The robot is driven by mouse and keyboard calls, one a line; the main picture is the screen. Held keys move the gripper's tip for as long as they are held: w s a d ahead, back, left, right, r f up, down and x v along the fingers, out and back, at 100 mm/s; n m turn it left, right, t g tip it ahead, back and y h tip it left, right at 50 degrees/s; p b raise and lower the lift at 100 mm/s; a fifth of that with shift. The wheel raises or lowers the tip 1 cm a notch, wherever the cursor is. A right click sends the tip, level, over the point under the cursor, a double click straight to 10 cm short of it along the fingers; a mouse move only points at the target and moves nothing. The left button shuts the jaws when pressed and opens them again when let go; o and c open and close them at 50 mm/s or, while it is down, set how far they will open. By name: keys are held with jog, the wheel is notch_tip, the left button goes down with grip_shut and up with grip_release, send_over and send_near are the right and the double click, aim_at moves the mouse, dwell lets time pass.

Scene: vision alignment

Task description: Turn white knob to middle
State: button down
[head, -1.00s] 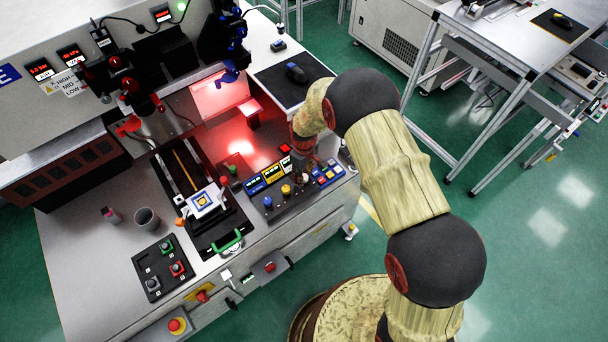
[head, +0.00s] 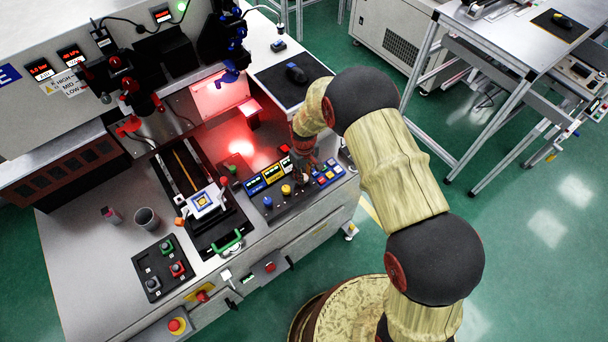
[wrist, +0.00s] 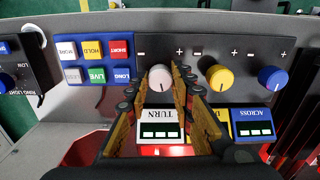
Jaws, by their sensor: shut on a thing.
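In the wrist view the white knob (wrist: 160,77) sits on the dark control panel above an upside-down TURN label, with minus and plus marks on either side. My gripper (wrist: 161,76) is shut on it, one finger on each side. The knob's pointer direction is not clear. In the head view my gripper (head: 306,170) reaches down to the panel (head: 267,215) at the bench's right front, and it hides most of the white knob there.
A yellow knob (wrist: 220,77) and a blue knob (wrist: 272,78) stand to the right in the wrist view. Coloured buttons (wrist: 95,60) lie to the left. In the head view a slide stage (head: 205,203) with a green handle (head: 229,242) lies left of the panel.

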jog(key=shift+m, duration=1.3)
jog(key=c, duration=1.6)
grip_release()
jog(key=shift+o, duration=0.3)
notch_tip(320, 180, up, 12)
